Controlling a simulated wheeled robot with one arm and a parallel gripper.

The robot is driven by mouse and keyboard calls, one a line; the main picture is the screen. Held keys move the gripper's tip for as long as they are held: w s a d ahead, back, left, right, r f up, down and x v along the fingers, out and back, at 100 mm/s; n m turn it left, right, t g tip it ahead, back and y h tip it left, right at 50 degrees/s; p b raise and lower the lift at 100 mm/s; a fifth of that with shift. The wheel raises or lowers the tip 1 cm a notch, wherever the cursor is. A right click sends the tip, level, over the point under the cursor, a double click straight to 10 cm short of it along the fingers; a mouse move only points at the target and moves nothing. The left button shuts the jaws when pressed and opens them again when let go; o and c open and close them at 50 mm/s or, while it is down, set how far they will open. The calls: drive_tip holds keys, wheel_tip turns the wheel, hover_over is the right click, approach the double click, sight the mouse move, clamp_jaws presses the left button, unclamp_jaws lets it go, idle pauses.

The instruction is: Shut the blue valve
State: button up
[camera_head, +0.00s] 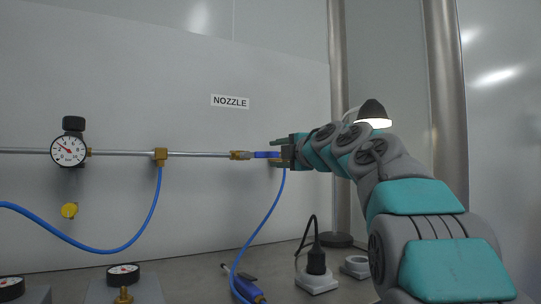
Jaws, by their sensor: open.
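The blue valve (265,155) is a small blue handle at the right end of the thin metal pipe, just right of a brass fitting (240,155). My gripper (276,151) comes in from the right and is at the valve, with one finger above and one below its right part. The jaws are open. Whether a finger touches the handle cannot be told. My gripper hides the right end of the valve.
A pressure gauge (69,151) and a brass tee (161,157) sit on the pipe to the left. Blue hoses (262,222) hang below. A blue-tipped tool (246,288), a black plug (316,262) and further gauges (123,273) are on the bench. A lamp (373,113) stands behind my arm.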

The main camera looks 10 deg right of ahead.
sight(269, 155)
drive_tip(key=shift+x, duration=1.7)
clamp_jaws()
drive_tip(key=shift+f, duration=0.1)
